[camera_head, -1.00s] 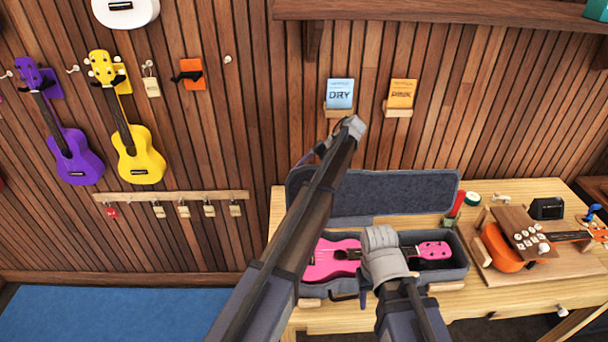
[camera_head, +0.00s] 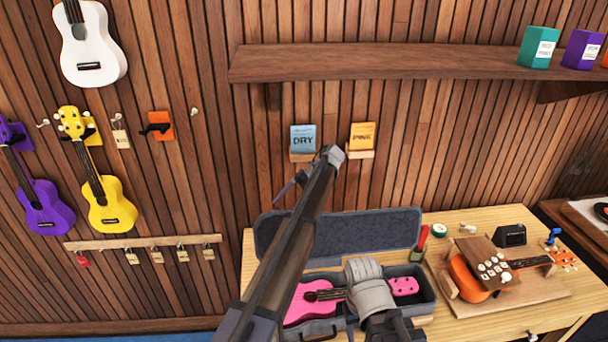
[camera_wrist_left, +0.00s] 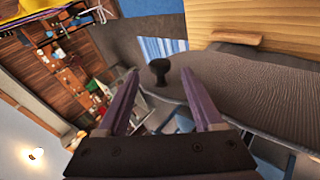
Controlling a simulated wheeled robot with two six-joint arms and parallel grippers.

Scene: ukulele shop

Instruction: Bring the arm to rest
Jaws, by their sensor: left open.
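My left arm rises from the bottom of the head view to an upper joint in front of the wall, below the card holders. My left gripper (camera_head: 289,188) shows only as a small purple part beside that joint, mostly hidden by the arm. In the left wrist view, its purple fingers (camera_wrist_left: 162,75) are apart with nothing held. A small dark knob (camera_wrist_left: 160,72) shows between the fingertips in that picture; how far off it is I cannot tell. A grey rounded part of my arm covers the middle of the pink ukulele (camera_head: 303,305). My right gripper is not seen.
The open grey case (camera_head: 390,235) holds the pink ukulele on the workbench (camera_head: 470,222). An orange ukulele (camera_head: 462,278) lies right of it. Blue (camera_head: 303,139) and yellow cards (camera_head: 362,136) sit in wall holders below a shelf (camera_head: 400,62). Yellow (camera_head: 112,207) and purple ukuleles (camera_head: 45,212) hang left.

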